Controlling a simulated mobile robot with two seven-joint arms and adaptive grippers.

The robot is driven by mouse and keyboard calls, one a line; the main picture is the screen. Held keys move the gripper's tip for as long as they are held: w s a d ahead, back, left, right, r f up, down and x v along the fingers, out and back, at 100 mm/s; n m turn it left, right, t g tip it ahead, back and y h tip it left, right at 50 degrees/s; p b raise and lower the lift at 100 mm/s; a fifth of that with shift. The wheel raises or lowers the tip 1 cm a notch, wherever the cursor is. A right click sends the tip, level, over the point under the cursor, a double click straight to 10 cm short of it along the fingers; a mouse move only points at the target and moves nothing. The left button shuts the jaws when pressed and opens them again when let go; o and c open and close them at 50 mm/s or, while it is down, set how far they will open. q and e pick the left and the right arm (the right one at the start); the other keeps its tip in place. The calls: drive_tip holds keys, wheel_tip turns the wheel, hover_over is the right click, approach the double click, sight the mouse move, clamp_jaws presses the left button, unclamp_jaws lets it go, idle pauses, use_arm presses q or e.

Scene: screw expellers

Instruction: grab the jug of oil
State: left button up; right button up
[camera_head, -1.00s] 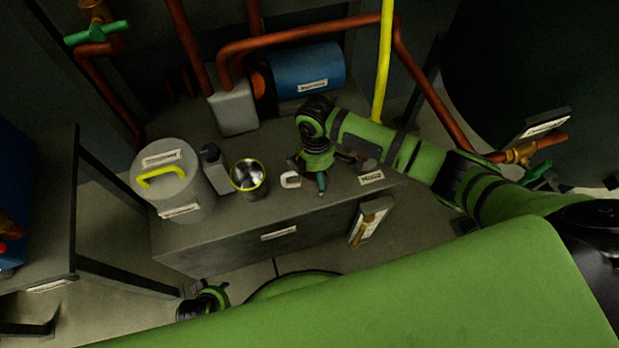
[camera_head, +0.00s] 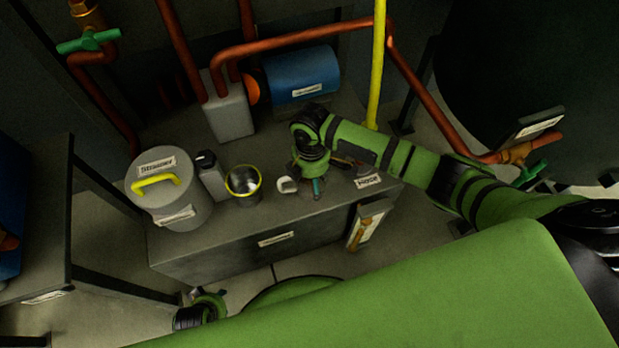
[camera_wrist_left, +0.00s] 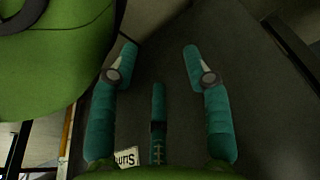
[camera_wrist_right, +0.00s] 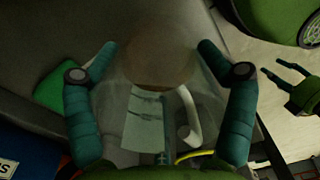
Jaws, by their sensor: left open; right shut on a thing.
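A see-through jug (camera_wrist_right: 180,93) with a brown round top, a pale label and a white handle stands between the fingers of my right gripper (camera_wrist_right: 162,58) in the right wrist view. In the head view my right gripper (camera_head: 316,184) reaches down over the bench and mostly hides the jug; its white handle (camera_head: 287,185) shows at the left. The right fingers are shut on the jug. I cannot read its label. My left gripper (camera_head: 206,308) is low in front of the bench. In the left wrist view it (camera_wrist_left: 160,62) is open and empty.
On the bench (camera_head: 225,232), left of the jug, are a yellow-rimmed metal bucket (camera_head: 243,184), a grey bottle with a black cap (camera_head: 211,178) and a lidded pot (camera_head: 170,190). A grey box (camera_head: 228,108) and blue motor (camera_head: 303,75) stand behind. A yellow pipe (camera_head: 377,65) rises behind my right arm.

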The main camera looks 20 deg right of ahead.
drive_tip(key=shift+s, duration=0.1)
drive_tip(key=shift+r, duration=0.55)
drive_tip(key=shift+r+p, duration=0.35)
drive_tip(key=shift+r, duration=0.05)
drive_tip(key=shift+r+p, duration=0.35)
drive_tip(key=shift+r, duration=0.6)
drive_tip(key=s+d+r, duration=0.1)
drive_tip(key=d, duration=0.1)
drive_tip(key=d+r+p, duration=0.1)
drive_tip(key=d+r, duration=0.1)
drive_tip(key=d, duration=0.1)
drive_tip(key=s+d+r+p, duration=0.1)
drive_tip(key=d+r, duration=0.1)
drive_tip(key=d, duration=0.1)
drive_tip(key=shift+s, duration=0.3)
use_arm(q)
drive_tip(key=shift+w+a+f+t+p, duration=0.3)
drive_tip(key=shift+w+a+f+t, duration=0.25)
drive_tip(key=shift+t, duration=0.45)
use_arm(e)
drive_tip(key=d+r, duration=0.1)
drive_tip(key=s+d+r, duration=0.1)
drive_tip(key=d, duration=0.1)
use_arm(q)
drive_tip(key=shift+w, duration=0.15)
use_arm(e)
drive_tip(key=shift+c, duration=0.2)
